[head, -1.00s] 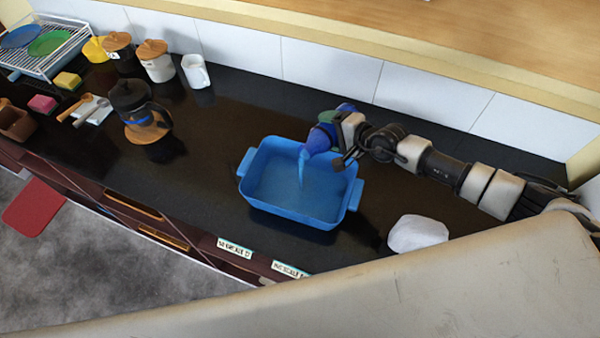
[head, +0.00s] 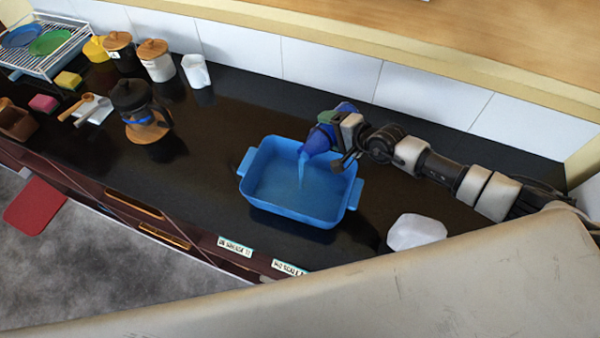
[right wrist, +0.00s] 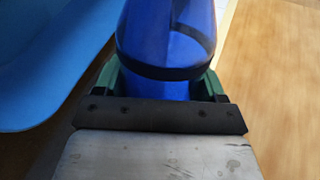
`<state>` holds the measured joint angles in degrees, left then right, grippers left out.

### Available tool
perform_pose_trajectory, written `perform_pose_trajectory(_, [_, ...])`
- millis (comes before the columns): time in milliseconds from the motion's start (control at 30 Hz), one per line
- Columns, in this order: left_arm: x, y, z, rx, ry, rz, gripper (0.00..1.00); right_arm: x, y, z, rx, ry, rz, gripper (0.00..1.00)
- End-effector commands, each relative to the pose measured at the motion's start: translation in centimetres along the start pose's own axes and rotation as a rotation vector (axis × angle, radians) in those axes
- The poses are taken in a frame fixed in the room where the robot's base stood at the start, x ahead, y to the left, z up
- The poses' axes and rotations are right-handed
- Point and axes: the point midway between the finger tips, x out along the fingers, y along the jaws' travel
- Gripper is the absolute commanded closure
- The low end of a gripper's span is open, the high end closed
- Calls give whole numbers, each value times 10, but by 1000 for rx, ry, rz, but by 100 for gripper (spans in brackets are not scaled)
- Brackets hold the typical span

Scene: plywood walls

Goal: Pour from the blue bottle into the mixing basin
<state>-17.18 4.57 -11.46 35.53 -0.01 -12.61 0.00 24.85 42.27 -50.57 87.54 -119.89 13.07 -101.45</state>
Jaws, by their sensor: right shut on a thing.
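The blue mixing basin (head: 270,212) stands on the black counter, with a handle at each end. The blue bottle (head: 318,142) is tilted mouth-down over the basin's back right part. A thin blue stream runs from its mouth down into the basin. My right gripper (head: 338,130) is shut on the bottle, behind and above the basin's right rim. In the right wrist view the bottle (right wrist: 168,40) sits between the green fingers, and the basin (right wrist: 50,60) shows at the left. Its mouth is hidden there. My left gripper is not in view.
A white lump-like object (head: 416,231) lies right of the basin. A French press (head: 140,108) on a wooden coaster, canisters (head: 155,62), a white cup (head: 196,72) and a dish rack (head: 45,45) stand to the left. The tiled wall (head: 420,92) runs close behind the arm.

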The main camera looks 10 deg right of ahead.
Motion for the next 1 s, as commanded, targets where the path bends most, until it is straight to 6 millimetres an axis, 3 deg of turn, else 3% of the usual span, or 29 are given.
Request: perform_pose_trajectory(1000, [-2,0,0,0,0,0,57,0,-1,2,-48,22,-2,64])
